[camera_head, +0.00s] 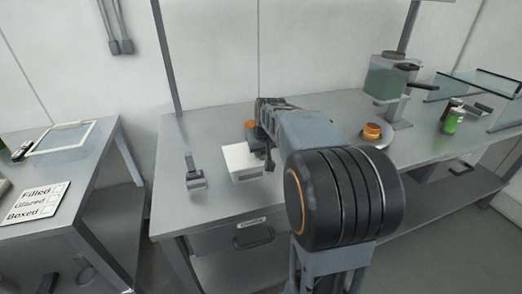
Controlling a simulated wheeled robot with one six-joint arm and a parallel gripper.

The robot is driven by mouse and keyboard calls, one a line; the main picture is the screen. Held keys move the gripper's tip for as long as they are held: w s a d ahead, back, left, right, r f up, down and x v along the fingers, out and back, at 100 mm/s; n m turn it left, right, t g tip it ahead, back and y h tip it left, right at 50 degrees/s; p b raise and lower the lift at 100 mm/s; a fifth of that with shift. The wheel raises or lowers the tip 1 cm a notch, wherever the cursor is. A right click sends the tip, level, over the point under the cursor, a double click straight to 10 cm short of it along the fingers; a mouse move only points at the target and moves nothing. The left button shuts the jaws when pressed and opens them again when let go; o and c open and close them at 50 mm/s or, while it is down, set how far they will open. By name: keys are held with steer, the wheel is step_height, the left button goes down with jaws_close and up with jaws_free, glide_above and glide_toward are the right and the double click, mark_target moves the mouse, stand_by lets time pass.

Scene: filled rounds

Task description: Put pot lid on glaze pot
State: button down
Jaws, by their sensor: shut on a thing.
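My gripper (270,165) points down over the near left part of the steel bench, at the right edge of a white box-like unit (243,160). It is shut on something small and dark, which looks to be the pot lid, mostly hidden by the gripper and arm. I cannot make out its shape. I cannot pick out the glaze pot with certainty; my arm covers the middle of the bench. No other loose lid shows clearly.
A clear dispenser with green filling (387,82) stands at the back right. Orange rounds (372,130) sit on a plate (382,143). A green bottle (454,121) and a glass case (482,83) are farther right. A grey metal holder (195,178) stands on the left of the bench.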

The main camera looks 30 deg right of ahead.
steer(key=shift+f, duration=0.25)
steer(key=shift+c, duration=2.3)
jaws_free()
steer(key=shift+r, duration=0.2)
steer(key=shift+r+p, duration=2.6)
steer(key=shift+r, duration=0.75)
